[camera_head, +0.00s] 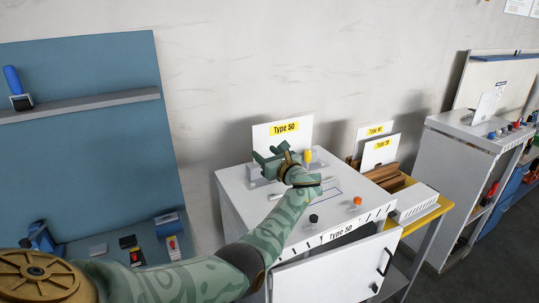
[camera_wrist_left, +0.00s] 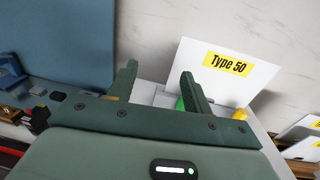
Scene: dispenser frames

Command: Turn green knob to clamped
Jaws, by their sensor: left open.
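The green knob (camera_wrist_left: 180,104) shows in the left wrist view as a small green patch beside the inner side of the right finger. It is mostly hidden by that finger, and its turn position cannot be told. In the head view my left gripper covers it. My left gripper (camera_head: 270,156) is over the back of the white Type 50 cabinet (camera_head: 245,206). In the left wrist view its two fingers (camera_wrist_left: 158,85) are spread apart with nothing held between them. I cannot tell whether a finger touches the knob. My right gripper is not in view.
A yellow knob (camera_head: 308,156) stands right of my left gripper. A Type 50 sign (camera_head: 285,137) stands behind. Black (camera_head: 313,218) and orange (camera_head: 357,201) knobs sit at the cabinet's front. A blue panel (camera_head: 85,140) is at left; more signs and a bench are at right.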

